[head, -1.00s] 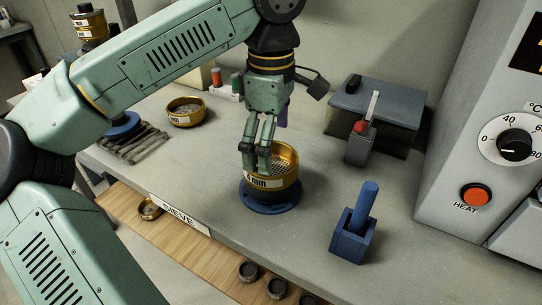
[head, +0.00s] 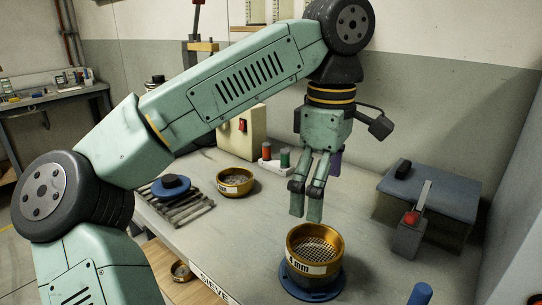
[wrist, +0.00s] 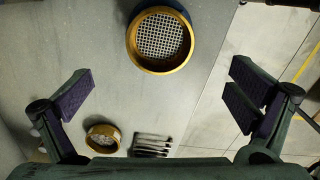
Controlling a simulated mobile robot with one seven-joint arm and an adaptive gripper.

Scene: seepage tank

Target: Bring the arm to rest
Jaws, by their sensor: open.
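My gripper (head: 306,205) hangs from my arm with its fingers pointing down, above the bench and just above and behind the brass sieve marked 4 mm (head: 313,247). It is apart from the sieve. In the wrist view my gripper's fingers (wrist: 160,98) are spread wide with nothing between them. The sieve (wrist: 137,60) shows there at the top, mesh facing up. In the head view it sits on a blue round base (head: 317,291).
A second brass sieve (head: 236,190) stands further back left, by a rack (head: 181,210) with a dark blue disc. A blue-lidded box (head: 432,192) and a grey stand with a red knob (head: 409,236) are at right. Small bottles (head: 285,158) stand behind. Bench between is clear.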

